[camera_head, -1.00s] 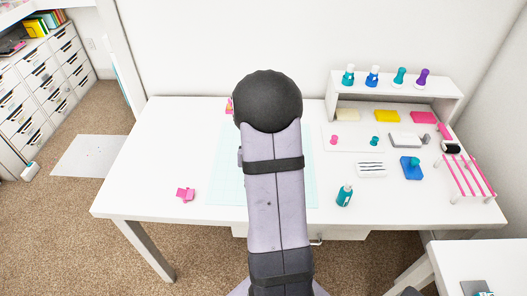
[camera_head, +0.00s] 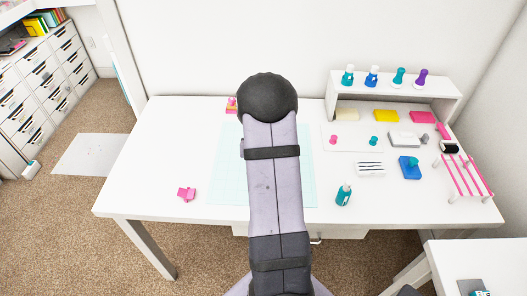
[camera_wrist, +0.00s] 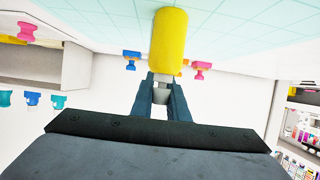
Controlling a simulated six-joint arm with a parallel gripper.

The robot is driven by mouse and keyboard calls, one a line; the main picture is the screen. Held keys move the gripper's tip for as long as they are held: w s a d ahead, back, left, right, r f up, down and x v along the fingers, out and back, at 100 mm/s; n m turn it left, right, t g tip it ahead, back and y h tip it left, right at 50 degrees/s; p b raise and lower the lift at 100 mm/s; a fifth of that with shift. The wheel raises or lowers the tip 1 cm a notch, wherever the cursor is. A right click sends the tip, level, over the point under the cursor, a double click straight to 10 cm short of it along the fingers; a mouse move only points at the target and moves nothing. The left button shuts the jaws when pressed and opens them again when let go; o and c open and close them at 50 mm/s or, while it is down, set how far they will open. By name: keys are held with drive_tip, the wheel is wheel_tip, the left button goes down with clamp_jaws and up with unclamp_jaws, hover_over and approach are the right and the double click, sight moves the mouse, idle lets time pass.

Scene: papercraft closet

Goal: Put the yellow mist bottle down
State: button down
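The yellow mist bottle (camera_wrist: 168,42) shows in the wrist view, which is upside down, with the table surface along the top. My gripper (camera_wrist: 160,84) is shut on the bottle's grey neck, and the yellow body points toward the pale green mat (camera_wrist: 90,20). I cannot tell whether the bottle's base touches the mat. In the head view my arm hides both gripper and bottle; the mat (camera_head: 228,170) shows on both sides of the arm.
A pink stamp-like piece (camera_head: 187,194) lies left on the white table (camera_head: 150,160). Another pink piece (camera_head: 232,104) is at the back. A white shelf (camera_head: 440,90) holds several bottles, and a pink-striped rack (camera_head: 466,176) is at right.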

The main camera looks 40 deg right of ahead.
idle(0.4)
wheel_tip(320, 180, up, 10)
idle(0.7)
drive_tip(key=w+a+r+n+t+y, duration=0.3)
drive_tip(key=w+a+r+n+y, duration=0.2)
drive_tip(key=w+a+r, duration=0.1)
drive_tip(key=w+a+f+n+y, duration=0.2)
drive_tip(key=a+n+y, duration=0.35)
drive_tip(key=a, duration=0.55)
drive_tip(key=s+a+f+n+g+y+p, duration=0.2)
drive_tip(key=s+a+f+n+y+p, duration=0.2)
drive_tip(key=a, duration=0.5)
drive_tip(key=s+a+f+n+g+y+p, duration=0.2)
drive_tip(key=s+a+f+n+y+p, duration=0.2)
drive_tip(key=s+a, duration=0.5)
wheel_tip(320, 180, down, 4)
drive_tip(key=shift+s+r+n+g+y, duration=0.15)
drive_tip(key=shift+s+n+g+y, duration=0.15)
drive_tip(key=shift+s+n+y, duration=0.55)
